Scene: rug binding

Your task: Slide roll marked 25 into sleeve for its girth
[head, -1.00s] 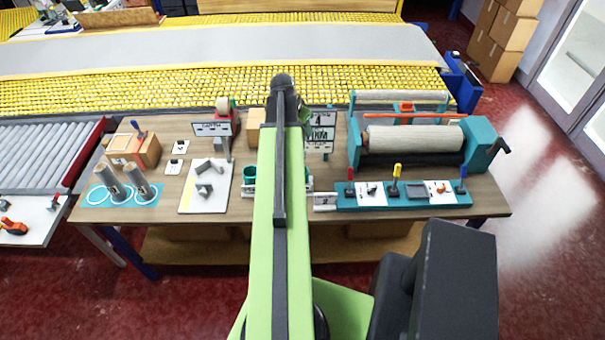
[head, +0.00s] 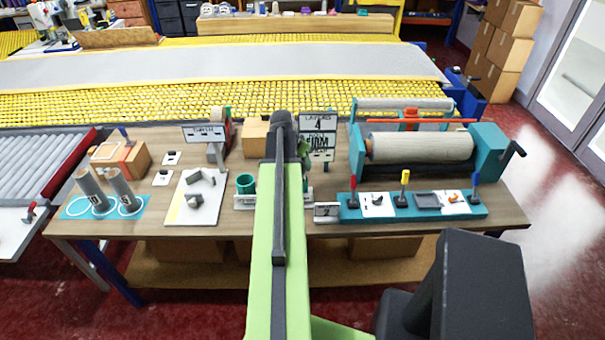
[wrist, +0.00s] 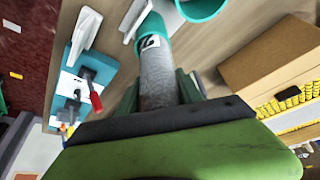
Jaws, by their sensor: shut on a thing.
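My gripper (wrist: 160,92) is shut on a grey roll (wrist: 158,73) in the wrist view. The roll has a white label with a black mark that I cannot read fully. A teal sleeve (wrist: 157,22) shows at the roll's far end; I cannot tell how far the roll is inside it. A second teal sleeve (wrist: 203,8) is beside it. In the head view one teal sleeve (head: 246,184) stands left of my arm, which hides the held roll and the other sleeve. Two grey rolls (head: 93,190) (head: 122,190) stand on a blue mat at the left.
A teal roller machine (head: 488,147) and a teal panel with coloured levers (head: 407,206) fill the right side. A sign (head: 318,130) and a cardboard box (head: 254,138) stand behind. Bare wood shows at the bench's front left.

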